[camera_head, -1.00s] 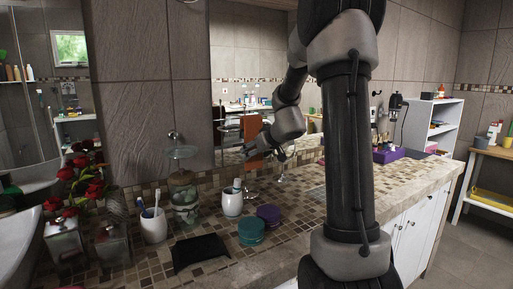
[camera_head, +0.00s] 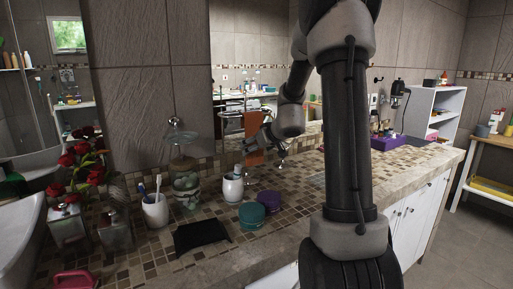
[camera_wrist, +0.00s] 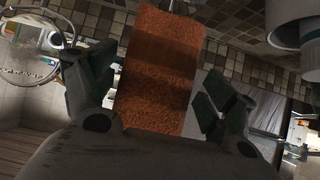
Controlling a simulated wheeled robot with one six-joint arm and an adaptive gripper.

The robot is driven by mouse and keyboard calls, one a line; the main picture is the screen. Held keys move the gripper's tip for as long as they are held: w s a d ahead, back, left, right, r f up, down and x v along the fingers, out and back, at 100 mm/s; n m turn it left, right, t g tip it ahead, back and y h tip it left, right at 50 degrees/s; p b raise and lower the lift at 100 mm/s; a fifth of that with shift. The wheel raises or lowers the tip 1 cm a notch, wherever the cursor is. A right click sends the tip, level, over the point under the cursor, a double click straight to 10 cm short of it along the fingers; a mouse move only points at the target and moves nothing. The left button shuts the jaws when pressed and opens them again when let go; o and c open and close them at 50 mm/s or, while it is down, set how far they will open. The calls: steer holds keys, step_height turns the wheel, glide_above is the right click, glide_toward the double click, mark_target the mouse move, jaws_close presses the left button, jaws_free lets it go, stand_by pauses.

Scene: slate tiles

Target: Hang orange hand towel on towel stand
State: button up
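The orange hand towel (camera_head: 254,125) hangs upright above the back of the counter, near the mirror. A thin dark horizontal bar of what looks like the towel stand (camera_head: 229,113) shows at its upper left. I cannot tell from here how the towel rests on it. My gripper (camera_head: 256,146) is in front of the towel's lower part. In the wrist view the towel (camera_wrist: 158,70) lies flat between my two widely spread fingers, and its lower end is hidden behind the palm. The fingers do not look closed on the cloth.
A purple box (camera_head: 387,142) is farther right. Red roses (camera_head: 82,160) stand left.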

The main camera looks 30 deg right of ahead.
steer(key=shift+s, duration=0.1)
stand_by(0.3)
steer(key=v, duration=1.2)
steer(key=s+a+f+m+g+y, duration=0.3)
steer(key=s+a+f+m+g, duration=0.15)
steer(key=s, duration=0.65)
steer(key=s+a+r+n+g+h, duration=0.1)
steer(key=s+a+r+n, duration=0.1)
steer(key=s, duration=0.6)
steer(key=s+a+r+n+g+h, duration=0.1)
steer(key=s+a, duration=0.3)
steer(key=s, duration=0.4)
steer(key=shift+r+n+h, duration=0.5)
steer(key=shift+n+h, duration=0.05)
steer(key=shift+h, duration=0.15)
steer(key=shift+s, duration=0.15)
